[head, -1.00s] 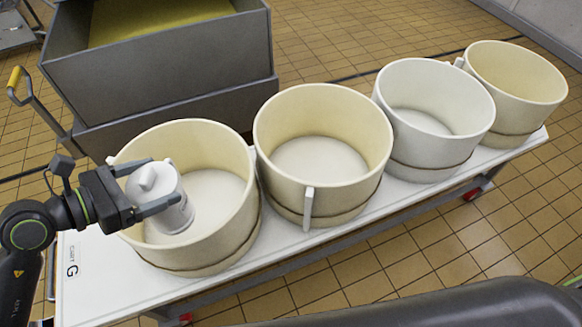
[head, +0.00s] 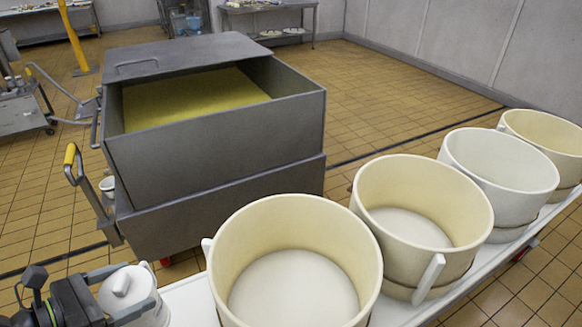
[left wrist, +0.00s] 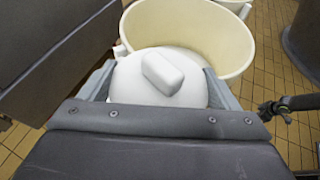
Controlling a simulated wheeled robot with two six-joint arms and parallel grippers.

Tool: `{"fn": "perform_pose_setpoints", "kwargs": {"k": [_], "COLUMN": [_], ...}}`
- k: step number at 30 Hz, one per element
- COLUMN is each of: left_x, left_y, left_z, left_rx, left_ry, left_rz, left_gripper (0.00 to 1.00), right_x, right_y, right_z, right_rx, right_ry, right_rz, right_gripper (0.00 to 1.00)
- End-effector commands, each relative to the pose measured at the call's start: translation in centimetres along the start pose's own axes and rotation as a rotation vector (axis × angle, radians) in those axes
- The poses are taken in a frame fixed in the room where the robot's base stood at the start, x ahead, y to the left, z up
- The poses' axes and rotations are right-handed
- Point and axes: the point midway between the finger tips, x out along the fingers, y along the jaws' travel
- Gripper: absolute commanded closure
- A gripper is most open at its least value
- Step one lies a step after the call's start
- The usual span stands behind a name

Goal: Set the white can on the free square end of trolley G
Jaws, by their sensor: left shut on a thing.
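The white can (head: 128,290) has a lid with a raised grip and is held by my left gripper (head: 120,308) at the lower left of the head view. In the left wrist view its lid (left wrist: 135,88) lies between the two grey fingers. Trolley G's white top (head: 196,300) shows bare just right of the can; its end and lettering are out of frame. I cannot tell whether the can touches the top. A dark arm end, seemingly my right gripper (left wrist: 272,110), shows small at the right of the left wrist view; its jaws are unclear.
A cream tub (head: 215,262) stands right of the can on the trolley, followed by several more in a row. A big grey bin (head: 215,140) with yellow contents stands behind, close to the trolley. Tiled floor (head: 400,85) is free behind the tubs.

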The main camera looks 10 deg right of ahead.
Motion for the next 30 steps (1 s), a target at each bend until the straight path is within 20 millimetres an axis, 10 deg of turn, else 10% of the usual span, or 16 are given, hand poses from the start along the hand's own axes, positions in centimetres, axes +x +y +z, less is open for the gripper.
{"fn": "perform_pose_setpoints", "kwargs": {"k": [15, 30], "left_x": [6.8, 8.3], "left_y": [3.0, 3.8], "left_z": [-15.1, -18.5], "left_rx": [-0.006, -0.006], "left_ry": [-0.002, -0.003], "left_rz": [0.012, 0.015], "left_gripper": [0.55, 0.55], "right_x": [12.1, 14.2], "right_y": [-0.9, -1.1], "right_z": [-0.3, -0.5], "right_rx": [0.002, 0.003], "right_ry": [-0.005, -0.008], "right_rz": [0.004, 0.005], "right_gripper": [1.00, 1.00]}}
